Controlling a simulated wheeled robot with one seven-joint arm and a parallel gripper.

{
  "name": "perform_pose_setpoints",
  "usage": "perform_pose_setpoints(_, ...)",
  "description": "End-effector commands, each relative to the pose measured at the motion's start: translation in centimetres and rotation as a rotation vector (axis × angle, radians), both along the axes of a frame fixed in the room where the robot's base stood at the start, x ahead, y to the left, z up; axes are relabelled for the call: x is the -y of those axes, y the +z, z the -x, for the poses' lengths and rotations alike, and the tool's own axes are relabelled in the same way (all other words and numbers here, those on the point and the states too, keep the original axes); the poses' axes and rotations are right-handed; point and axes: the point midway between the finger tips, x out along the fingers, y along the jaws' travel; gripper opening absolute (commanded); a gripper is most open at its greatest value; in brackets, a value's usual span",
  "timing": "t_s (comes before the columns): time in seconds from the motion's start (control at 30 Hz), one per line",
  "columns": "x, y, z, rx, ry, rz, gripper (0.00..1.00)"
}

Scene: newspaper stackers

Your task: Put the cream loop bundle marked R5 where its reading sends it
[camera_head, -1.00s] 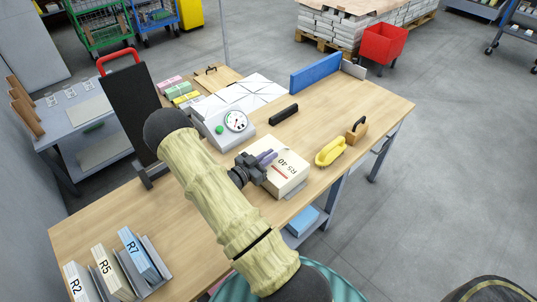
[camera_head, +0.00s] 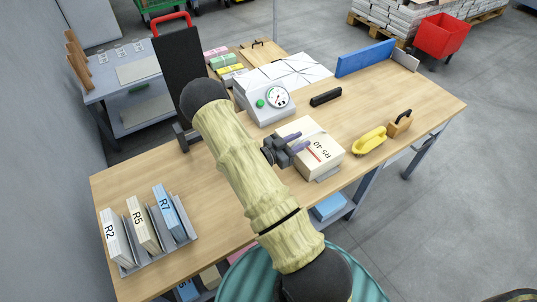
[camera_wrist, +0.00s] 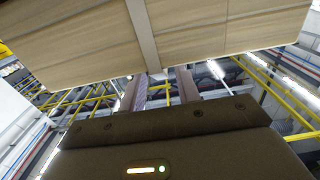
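The cream bundle marked R5 40 (camera_head: 326,160) lies on a thin grey support near the table's front edge, with a red line on its top. My gripper (camera_head: 299,141) is at its left side, with purple-grey fingers reaching to the bundle's edge. In the wrist view, the bundle (camera_wrist: 220,25) fills the top with a pale strap down its middle. My fingers (camera_wrist: 163,88) stand apart below the strap's lower end, and a gap shows between them. The dial scale (camera_head: 268,105) stands behind; its reading is too small to tell. A rack (camera_head: 180,245) at front left holds binders marked R2, R5 and R7.
A yellow handled tool (camera_head: 369,140) and a wooden stamp-like block (camera_head: 400,123) lie right of the bundle. A black bar (camera_head: 326,97), white sheets (camera_head: 295,70) and a blue upright board (camera_head: 365,58) are behind. A black hand truck (camera_head: 180,75) stands at left. The table's left middle is clear.

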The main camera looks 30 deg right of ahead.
Motion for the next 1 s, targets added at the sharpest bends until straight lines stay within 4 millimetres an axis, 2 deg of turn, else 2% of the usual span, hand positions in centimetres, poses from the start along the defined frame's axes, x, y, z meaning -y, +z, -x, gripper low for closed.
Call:
perform_pose_setpoints(0.1, -2.5, 0.0, 0.1, 0.000, 0.004, 0.000, 0.33)
perform_pose_setpoints(0.6, -12.2, 0.0, 0.9, 0.000, 0.001, 0.000, 0.33)
perform_pose_setpoints(0.8, -14.1, 0.0, 1.1, 0.001, -0.001, 0.000, 0.33)
perform_pose_setpoints(1.0, -14.3, 0.0, 1.1, 0.001, -0.003, 0.001, 0.33)
